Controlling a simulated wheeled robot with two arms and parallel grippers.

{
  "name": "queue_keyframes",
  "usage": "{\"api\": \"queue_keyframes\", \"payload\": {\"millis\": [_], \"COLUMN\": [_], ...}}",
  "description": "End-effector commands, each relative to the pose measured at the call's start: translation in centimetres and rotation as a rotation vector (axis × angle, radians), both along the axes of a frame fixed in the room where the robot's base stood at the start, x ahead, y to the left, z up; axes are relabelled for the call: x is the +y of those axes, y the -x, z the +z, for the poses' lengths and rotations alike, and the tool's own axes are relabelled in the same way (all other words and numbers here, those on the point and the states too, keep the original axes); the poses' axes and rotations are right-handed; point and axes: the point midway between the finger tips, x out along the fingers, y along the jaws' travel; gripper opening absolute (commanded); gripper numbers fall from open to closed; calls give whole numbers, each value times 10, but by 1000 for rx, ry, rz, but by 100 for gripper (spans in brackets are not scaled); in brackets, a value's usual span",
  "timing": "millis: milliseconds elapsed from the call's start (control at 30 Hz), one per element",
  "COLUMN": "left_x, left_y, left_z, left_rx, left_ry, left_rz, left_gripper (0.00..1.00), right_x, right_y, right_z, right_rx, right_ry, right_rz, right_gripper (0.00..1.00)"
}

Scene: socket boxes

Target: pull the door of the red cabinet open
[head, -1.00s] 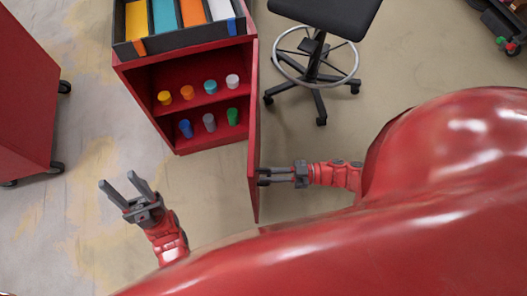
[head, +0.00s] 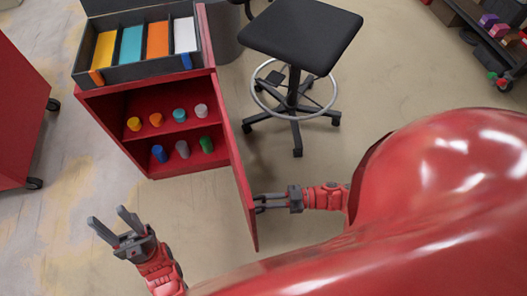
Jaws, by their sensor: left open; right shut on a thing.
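The red cabinet (head: 112,103) stands at the upper left with its front open and its two shelves in view. Its red door (head: 238,165) is swung out on the right side and seen nearly edge-on. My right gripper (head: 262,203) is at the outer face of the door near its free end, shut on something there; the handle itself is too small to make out. My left gripper (head: 112,230) is open and empty, in front of the cabinet at the lower left, apart from it.
A tray with coloured compartments (head: 90,78) sits on the cabinet. Several coloured sockets stand on the shelves, such as an orange one (head: 156,120). A black stool (head: 301,35) stands right of the door. Another red cabinet (head: 18,115) is at far left. Floor before the cabinet is clear.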

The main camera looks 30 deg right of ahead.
Motion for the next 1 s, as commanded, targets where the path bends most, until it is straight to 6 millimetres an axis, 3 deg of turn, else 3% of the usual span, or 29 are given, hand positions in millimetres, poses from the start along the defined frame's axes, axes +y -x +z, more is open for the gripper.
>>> {"api": "queue_keyframes", "payload": {"millis": [233,267,400,1000], "left_x": [0,0,0,0], "left_y": [0,0,0,0], "left_z": [0,0,0,-1], "left_rx": [0,0,0,0], "left_ry": [0,0,0,0], "left_rz": [0,0,0,0], "left_gripper": [50,50,50,50], "right_x": [0,0,0,-7], "right_y": [2,2,2,2], "right_z": [-2,-2,-1,-2], "right_rx": [5,5,3,3], "right_ry": [4,4,3,4], "right_rz": [4,4,3,-3], "right_gripper": [0,23,47,47]}}
